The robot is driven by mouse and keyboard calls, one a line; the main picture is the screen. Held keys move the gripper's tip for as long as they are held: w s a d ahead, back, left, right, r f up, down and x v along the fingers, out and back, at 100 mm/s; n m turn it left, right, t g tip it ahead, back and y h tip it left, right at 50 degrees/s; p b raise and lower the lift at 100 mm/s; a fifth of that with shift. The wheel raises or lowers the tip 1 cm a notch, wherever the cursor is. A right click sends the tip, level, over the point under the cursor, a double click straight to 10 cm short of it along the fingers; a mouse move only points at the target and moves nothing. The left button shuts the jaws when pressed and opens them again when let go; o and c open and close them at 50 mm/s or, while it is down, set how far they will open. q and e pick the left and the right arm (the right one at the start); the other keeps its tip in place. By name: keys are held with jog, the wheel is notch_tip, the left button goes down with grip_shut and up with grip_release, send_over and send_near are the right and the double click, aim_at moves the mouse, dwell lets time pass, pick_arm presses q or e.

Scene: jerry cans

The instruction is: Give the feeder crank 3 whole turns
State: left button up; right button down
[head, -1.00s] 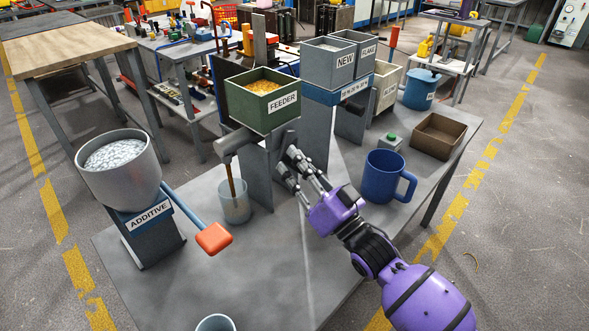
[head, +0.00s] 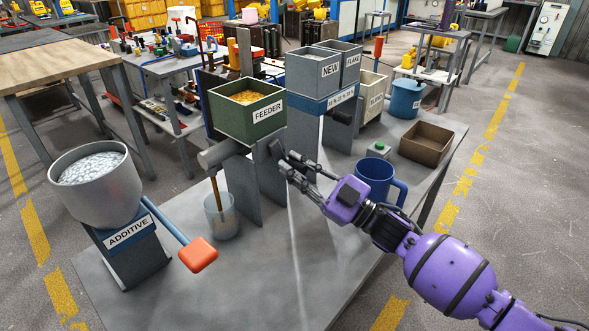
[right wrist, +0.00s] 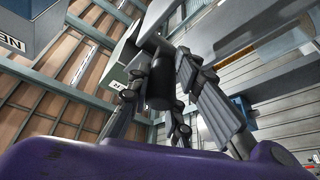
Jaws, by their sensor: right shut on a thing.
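The green feeder (head: 248,112) holds yellow-orange granules. A grey spout tube (head: 222,153) sticks out to its left, and a thin brown stream or rod runs from it into a clear beaker (head: 221,216). The crank is on the feeder's right side, and its dark arm (head: 275,149) partly shows. My right gripper (head: 283,163) reaches in from the right and is shut on the crank's handle, which its fingers mostly hide. In the right wrist view, a dark cylindrical handle (right wrist: 160,86) lies between the fingers. My left gripper is out of view.
Grey NEW and FLAKE bins (head: 313,76) and a brown tray (head: 426,143) stand farther back. The front tabletop is clear.

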jog(key=shift+r+n, duration=0.3)
jog(key=shift+r, duration=0.05)
jog(key=c, duration=1.7)
grip_release()
jog(key=shift+a+f, duration=0.1)
jog(key=shift+a, duration=0.05)
jog(key=shift+o, duration=0.2)
jog(key=shift+s+d+f, duration=0.2)
jog(key=shift+d+f, duration=0.1)
jog(key=shift+d, duration=0.15)
jog(key=v, duration=1.1)
jog(key=shift+r, duration=0.15)
